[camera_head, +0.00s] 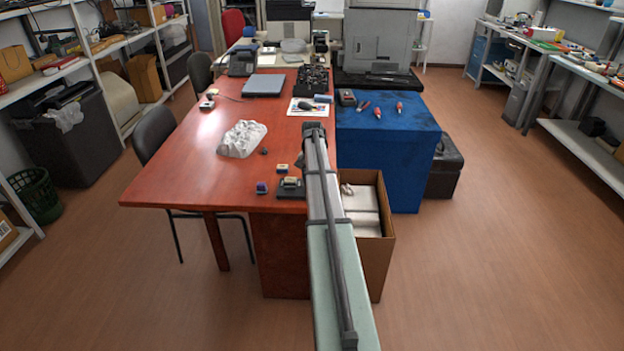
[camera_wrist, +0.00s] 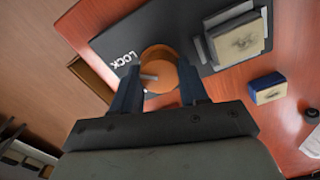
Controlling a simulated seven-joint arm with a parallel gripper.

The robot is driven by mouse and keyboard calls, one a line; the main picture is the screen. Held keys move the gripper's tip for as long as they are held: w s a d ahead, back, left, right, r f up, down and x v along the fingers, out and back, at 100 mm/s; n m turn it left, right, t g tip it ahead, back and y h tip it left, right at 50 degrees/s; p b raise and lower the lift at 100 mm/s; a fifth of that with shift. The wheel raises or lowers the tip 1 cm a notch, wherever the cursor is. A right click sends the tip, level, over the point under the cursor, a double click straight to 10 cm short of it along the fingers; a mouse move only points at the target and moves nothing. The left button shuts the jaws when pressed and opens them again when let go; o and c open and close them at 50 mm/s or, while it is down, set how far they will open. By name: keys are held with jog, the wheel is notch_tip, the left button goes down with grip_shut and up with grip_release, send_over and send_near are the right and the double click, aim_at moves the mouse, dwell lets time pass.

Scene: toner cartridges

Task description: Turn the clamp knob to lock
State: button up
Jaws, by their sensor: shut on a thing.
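In the wrist view the clamp knob (camera_wrist: 160,58) is a round orange-brown piece with a pale pointer bar (camera_wrist: 149,77) on it. It sits on a dark plate (camera_wrist: 110,35) beside the white word LOCK (camera_wrist: 126,59). My gripper (camera_wrist: 160,84) is shut on the knob, one dark finger on each side. On the same plate, a cartridge with a cream top (camera_wrist: 240,42) sits against grey clamp pieces (camera_wrist: 202,50). In the head view the plate (camera_head: 291,194) is at the table's near edge; my arm hides the knob and gripper there.
A blue cartridge with a cream top (camera_wrist: 268,88) stands close to the plate. A crumpled white object (camera_head: 242,139) is farther left. An open cardboard box (camera_head: 380,265) stands right of the table.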

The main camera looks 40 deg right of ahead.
jog(key=shift+m, duration=1)
jog(key=o, duration=1.1)
jog(key=shift+c, duration=0.2)
notch_tip(320, 180, up, 14)
jog(key=shift+f, duration=0.15)
